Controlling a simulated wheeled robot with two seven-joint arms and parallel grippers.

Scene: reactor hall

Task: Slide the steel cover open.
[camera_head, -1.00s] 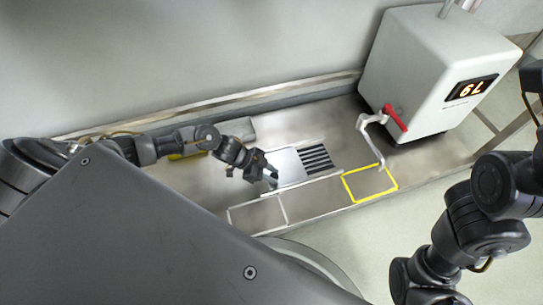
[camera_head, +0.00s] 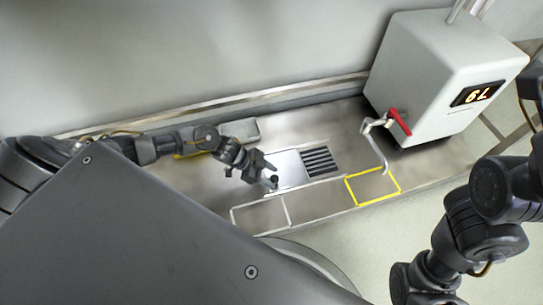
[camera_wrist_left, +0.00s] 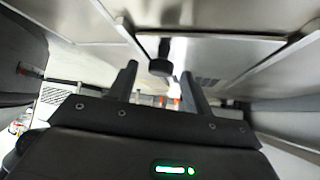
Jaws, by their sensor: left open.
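The steel cover (camera_head: 289,168) is a bright flat plate on the counter, left of a dark slotted grate (camera_head: 320,162). A small black knob (camera_head: 273,182) stands at its left end. My left gripper (camera_head: 269,174) is open at the knob. In the left wrist view the knob (camera_wrist_left: 160,66) shows between and beyond the two spread fingers of my left gripper (camera_wrist_left: 158,88); I cannot tell whether either finger touches it. My right arm is at the right of the head view, with its gripper out of view.
A white tank (camera_head: 435,75) with a red-handled tap (camera_head: 399,122) stands at the right. A yellow outline (camera_head: 351,192) and a white outline (camera_head: 233,218) mark the counter. A grey block (camera_head: 243,131) lies behind my left wrist. A wall rises behind.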

